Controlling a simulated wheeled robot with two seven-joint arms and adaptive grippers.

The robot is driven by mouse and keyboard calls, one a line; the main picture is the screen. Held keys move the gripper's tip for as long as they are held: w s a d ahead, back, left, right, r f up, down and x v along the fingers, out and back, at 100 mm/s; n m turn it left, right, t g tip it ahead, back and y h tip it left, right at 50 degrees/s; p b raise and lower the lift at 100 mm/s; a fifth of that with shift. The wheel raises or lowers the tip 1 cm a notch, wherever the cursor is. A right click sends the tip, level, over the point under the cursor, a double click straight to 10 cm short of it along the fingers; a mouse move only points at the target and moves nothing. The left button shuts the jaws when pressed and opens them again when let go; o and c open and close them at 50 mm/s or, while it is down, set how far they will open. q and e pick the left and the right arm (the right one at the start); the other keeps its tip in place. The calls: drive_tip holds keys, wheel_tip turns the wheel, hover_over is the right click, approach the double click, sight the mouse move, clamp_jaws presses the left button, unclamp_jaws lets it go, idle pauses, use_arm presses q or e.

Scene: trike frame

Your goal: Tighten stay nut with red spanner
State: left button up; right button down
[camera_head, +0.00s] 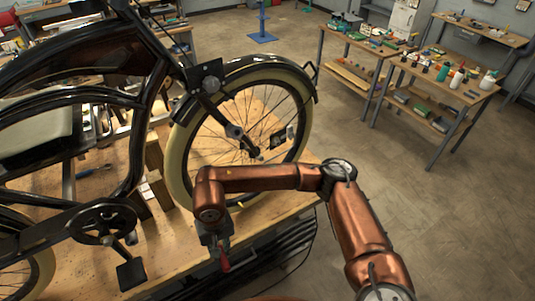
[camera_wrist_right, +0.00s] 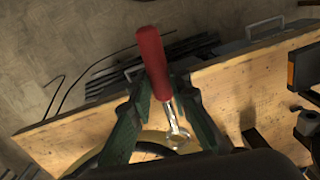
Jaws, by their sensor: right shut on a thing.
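The red spanner shows in the right wrist view, with its red handle (camera_wrist_right: 153,62) between my right gripper's two fingers (camera_wrist_right: 163,92) and its metal ring end (camera_wrist_right: 177,137) pointing back towards the palm side. In the head view my right gripper (camera_head: 219,252) is shut on the spanner, whose red handle (camera_head: 225,262) hangs below it, over the bench's front edge. The bike wheel (camera_head: 190,150) stands behind the gripper, with its hub (camera_head: 255,152) to the upper right, apart from the spanner. The stay nut is too small to make out. My left gripper is out of view.
The black bike frame (camera_head: 135,150), crank (camera_head: 103,222) and pedal (camera_head: 131,273) stand to the left of the gripper. The wooden bench top (camera_head: 180,245) is mostly bare near the front. Tables with tools and bottles (camera_head: 440,72) stand at the back right, beyond open floor.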

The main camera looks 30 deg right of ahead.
drive_tip(key=w+a+r+m+y+p, duration=0.1)
drive_tip(key=a+r+m+y+p, duration=0.2)
drive_tip(key=a+r+y, duration=0.5)
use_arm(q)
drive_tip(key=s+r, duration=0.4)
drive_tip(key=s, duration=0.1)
use_arm(e)
drive_tip(key=w+d+r+m+t+y+p, duration=0.1)
drive_tip(key=w+r+m+t+p, duration=0.1)
drive_tip(key=w+r+m+t, duration=0.4)
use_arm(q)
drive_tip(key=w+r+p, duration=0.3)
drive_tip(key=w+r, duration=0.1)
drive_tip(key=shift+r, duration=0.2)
use_arm(e)
drive_tip(key=w+d+m+t+h, duration=0.1)
drive_tip(key=w+d+m+t, duration=0.1)
drive_tip(key=d, duration=0.8)
drive_tip(key=w+d+r+m+t+h, duration=0.1)
drive_tip(key=d+m+t, duration=0.3)
drive_tip(key=d, duration=0.7)
drive_tip(key=w+d+m+t+h, duration=0.2)
drive_tip(key=d+t, duration=0.3)
drive_tip(key=d, duration=0.5)
drive_tip(key=shift+w+d+r+m+h, duration=0.15)
drive_tip(key=shift+w+r+m+h, duration=0.25)
drive_tip(key=shift+m+h, duration=0.4)
